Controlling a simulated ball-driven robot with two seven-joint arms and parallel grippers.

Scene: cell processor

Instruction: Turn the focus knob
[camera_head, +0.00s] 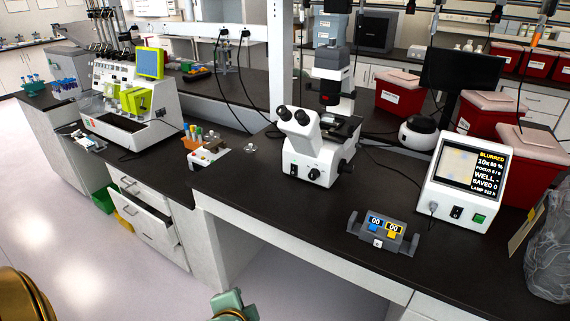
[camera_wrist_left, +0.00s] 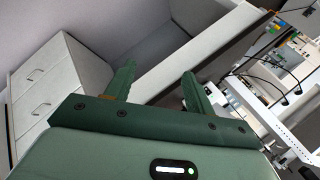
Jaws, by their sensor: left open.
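The white microscope (camera_head: 309,150) stands upright on the dark bench, right of centre in the head view. A black round knob (camera_head: 314,174), likely the focus knob, is on its lower base. The screen (camera_head: 470,166) of a white box at the right reads "BLURRED", with a focus line too small to read surely. My left gripper (camera_wrist_left: 157,72) is open and empty in the left wrist view, its two green fingers apart, away from the microscope. A green part of mine shows at the bottom edge of the head view. My right gripper is not in view.
A grey device (camera_head: 382,230) with two small displays lies near the bench's front edge. A small rack of tubes (camera_head: 205,150) stands left of the microscope. Red bins (camera_head: 398,92) and a black monitor (camera_head: 462,72) are behind. A drawer (camera_head: 140,212) stands open below the left bench.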

